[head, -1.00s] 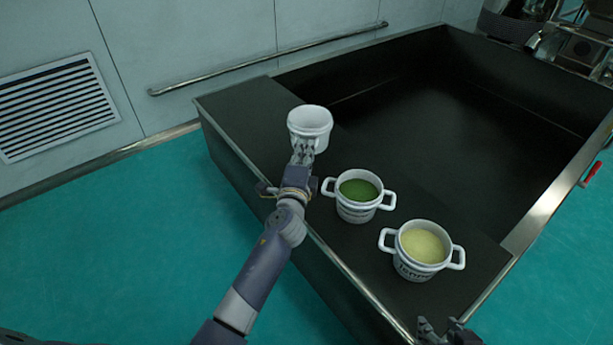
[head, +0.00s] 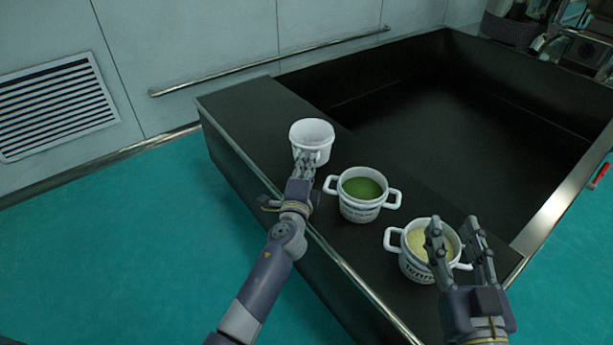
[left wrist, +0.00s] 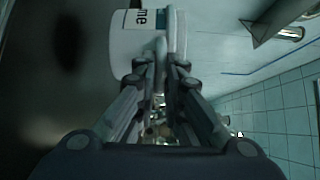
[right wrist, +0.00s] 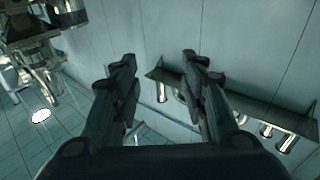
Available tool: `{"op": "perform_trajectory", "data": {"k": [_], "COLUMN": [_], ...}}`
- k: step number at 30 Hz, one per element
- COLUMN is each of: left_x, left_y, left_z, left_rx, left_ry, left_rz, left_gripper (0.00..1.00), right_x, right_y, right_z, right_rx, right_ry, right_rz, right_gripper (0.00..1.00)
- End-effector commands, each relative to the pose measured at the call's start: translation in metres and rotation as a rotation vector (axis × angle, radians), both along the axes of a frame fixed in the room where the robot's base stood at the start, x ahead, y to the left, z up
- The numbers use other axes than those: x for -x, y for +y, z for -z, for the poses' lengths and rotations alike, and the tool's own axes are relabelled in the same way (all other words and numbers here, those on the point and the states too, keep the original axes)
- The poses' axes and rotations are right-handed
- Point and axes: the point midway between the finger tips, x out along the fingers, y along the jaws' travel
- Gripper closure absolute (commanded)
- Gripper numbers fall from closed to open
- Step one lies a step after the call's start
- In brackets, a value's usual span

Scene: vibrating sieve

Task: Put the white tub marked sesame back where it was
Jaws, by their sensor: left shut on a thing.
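The white tub (head: 311,150) is at the far left of the row in the head view. In the left wrist view the tub (left wrist: 130,55) shows a label ending in "me". My left gripper (head: 307,162) is shut on its near handle; in the left wrist view the fingers (left wrist: 160,68) close around that handle. The tub looks upright and white inside. I cannot tell for sure whether its base touches the black ledge (head: 243,110). My right gripper (head: 455,228) is open and empty, in front of the tub with yellow contents (head: 418,266) in the head view.
A white tub with green contents (head: 361,205) stands on the ledge between the left gripper and the yellow-filled tub. Behind the row is a deep black basin (head: 450,120). A wall rail (head: 270,60) runs behind. The ledge's far left end is clear.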

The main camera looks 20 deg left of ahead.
Motion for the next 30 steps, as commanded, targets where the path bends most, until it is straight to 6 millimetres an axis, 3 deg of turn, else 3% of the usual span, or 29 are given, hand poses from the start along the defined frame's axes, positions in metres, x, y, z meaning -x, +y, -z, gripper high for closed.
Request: {"op": "perform_trajectory", "data": {"k": [8,18,30], "left_x": [0.000,0.000,0.000], "left_y": [0.000,0.000,0.000], "left_z": [0.017,0.034,0.034], "left_rx": [0.000,0.000,0.000], "left_ry": [0.000,-0.001,-0.001], "left_rz": [0.001,0.001,0.000], "left_gripper": [1.00,1.00,1.00], "right_x": [0.009,0.043,0.050], "right_y": [0.004,0.003,0.002], "right_z": [-0.047,-0.105,-0.114], "right_rx": [-0.067,-0.162,-0.176], "right_ry": [-0.252,-0.584,-0.634], "right_rz": [-0.015,-0.033,-0.035], "right_gripper": [0.60,0.60,0.60]}}
